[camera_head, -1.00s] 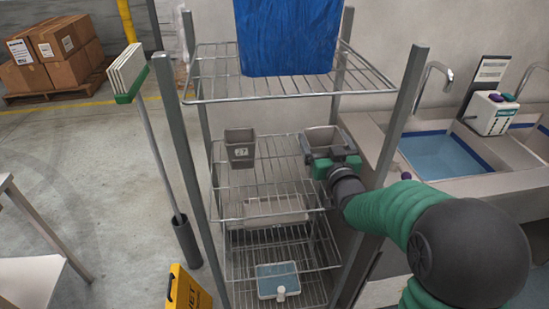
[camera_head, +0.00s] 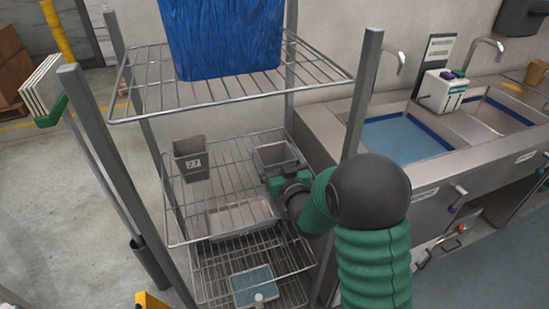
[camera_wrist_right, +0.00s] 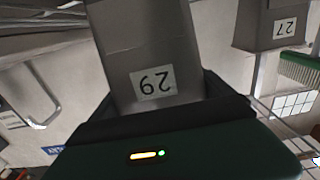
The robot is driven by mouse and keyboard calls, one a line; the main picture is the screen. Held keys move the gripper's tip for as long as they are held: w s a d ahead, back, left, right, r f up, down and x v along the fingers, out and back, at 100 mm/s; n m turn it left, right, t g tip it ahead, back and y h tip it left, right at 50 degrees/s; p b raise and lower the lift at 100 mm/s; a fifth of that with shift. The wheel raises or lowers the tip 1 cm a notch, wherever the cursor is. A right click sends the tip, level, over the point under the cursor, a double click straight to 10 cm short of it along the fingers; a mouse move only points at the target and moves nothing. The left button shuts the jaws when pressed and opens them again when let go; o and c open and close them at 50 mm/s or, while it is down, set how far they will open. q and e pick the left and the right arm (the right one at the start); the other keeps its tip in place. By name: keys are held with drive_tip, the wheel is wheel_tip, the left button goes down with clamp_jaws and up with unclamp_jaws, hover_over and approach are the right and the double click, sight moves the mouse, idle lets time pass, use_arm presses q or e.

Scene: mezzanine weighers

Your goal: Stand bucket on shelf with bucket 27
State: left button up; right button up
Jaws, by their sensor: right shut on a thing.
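Bucket 27 (camera_head: 191,160) is a grey-brown bucket standing upright on the second wire shelf (camera_head: 226,185) of the rack, at its left part. It also shows at the top right of the right wrist view (camera_wrist_right: 277,25). A second grey bucket (camera_head: 274,154), labelled 29 in the right wrist view (camera_wrist_right: 150,60), is at the right part of the same shelf level. My right gripper (camera_head: 283,180) is shut on it from the front right. I cannot tell whether its base touches the wires. My left gripper is not in view.
A blue bin (camera_head: 222,40) stands on the top shelf (camera_head: 150,115), above the buckets. Rack posts (camera_head: 362,95) stand close to my right arm. Lower shelves hold a pale tray (camera_head: 240,216) and a blue-topped box (camera_head: 253,285). Sinks (camera_head: 408,138) are at the right; a broom (camera_head: 45,95) is at the left.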

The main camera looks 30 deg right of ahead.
drive_tip(key=o, duration=1.7)
drive_tip(key=shift+s+d+f, duration=0.15)
drive_tip(key=shift+o, duration=0.2)
drive_tip(key=shift+a, duration=0.4)
drive_tip(key=p+v, duration=1.2)
drive_tip(key=p, duration=0.4)
drive_tip(key=w+g, duration=0.1)
drive_tip(key=w+a+f+g, duration=0.1)
drive_tip(key=w+a+g+y, duration=0.1)
drive_tip(key=shift+w+a+f+n+b, duration=0.15)
drive_tip(key=shift+f+n+b, duration=0.15)
drive_tip(key=a+g, duration=0.1)
drive_tip(key=s+a+f+g+y, duration=0.1)
drive_tip(key=g, duration=0.1)
drive_tip(key=a+g, duration=0.1)
drive_tip(key=a, duration=0.1)
drive_tip(key=shift+s+a+f+n+y, duration=0.1)
drive_tip(key=shift+s+f+n+y, duration=0.05)
drive_tip(key=shift+n+y, duration=0.2)
drive_tip(key=s+a+r+g, duration=0.1)
drive_tip(key=s+a+g, duration=0.2)
drive_tip(key=s, duration=0.4)
drive_tip(key=s+a+r+n+g+y, duration=0.1)
drive_tip(key=s+a+g, duration=0.3)
drive_tip(key=s, duration=0.3)
drive_tip(key=shift+a+r+g, duration=0.25)
drive_tip(key=shift+g, duration=0.25)
